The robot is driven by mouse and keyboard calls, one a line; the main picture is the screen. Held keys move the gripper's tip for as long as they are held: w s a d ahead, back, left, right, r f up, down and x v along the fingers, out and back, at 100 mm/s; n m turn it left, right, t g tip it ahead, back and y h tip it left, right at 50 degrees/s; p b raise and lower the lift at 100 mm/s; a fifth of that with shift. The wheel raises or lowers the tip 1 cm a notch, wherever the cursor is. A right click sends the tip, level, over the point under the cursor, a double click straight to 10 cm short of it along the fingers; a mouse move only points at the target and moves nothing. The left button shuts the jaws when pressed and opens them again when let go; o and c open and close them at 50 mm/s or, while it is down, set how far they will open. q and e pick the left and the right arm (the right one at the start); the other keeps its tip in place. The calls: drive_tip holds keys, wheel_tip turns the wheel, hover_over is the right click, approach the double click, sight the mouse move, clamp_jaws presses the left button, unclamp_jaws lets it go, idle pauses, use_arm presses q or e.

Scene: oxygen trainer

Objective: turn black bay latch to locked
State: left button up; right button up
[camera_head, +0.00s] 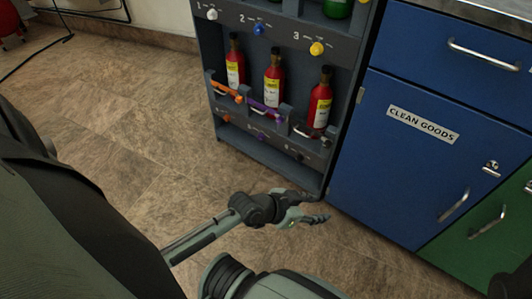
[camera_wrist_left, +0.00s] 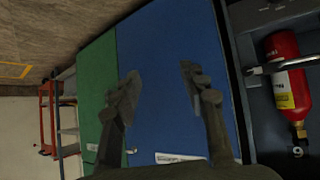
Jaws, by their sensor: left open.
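The rack (camera_head: 345,140) has numbered bays with a red bottle in each. The black bay latch (camera_head: 306,132) appears to be the dark bar at the front of bay 3, low across the red bottle (camera_head: 320,104). Its exact angle is too small to tell. My left gripper (camera_head: 308,216) is open and empty, low in front of the rack and below the latch, apart from it. In the left wrist view my left gripper (camera_wrist_left: 160,76) faces the blue cabinet. A bar (camera_wrist_left: 283,65) crosses a red bottle (camera_wrist_left: 284,72) at the right there.
An orange latch (camera_head: 226,92) and a purple latch (camera_head: 262,106) cross the other bays. A blue cabinet (camera_head: 390,150) labelled CLEAN GOODS stands right of the rack, with a green cabinet (camera_head: 466,245) beyond. The tiled floor (camera_head: 130,120) is open at the left.

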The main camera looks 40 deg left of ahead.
use_arm(q)
drive_tip(key=s+a+n+g+y+p, duration=0.2)
drive_tip(key=s+a+g+y+p, duration=0.1)
drive_tip(key=s+a, duration=0.5)
drive_tip(key=shift+s+a+f+g+y+p, duration=0.25)
drive_tip(key=shift+a+y+p, duration=0.2)
drive_tip(key=shift+a+y, duration=0.3)
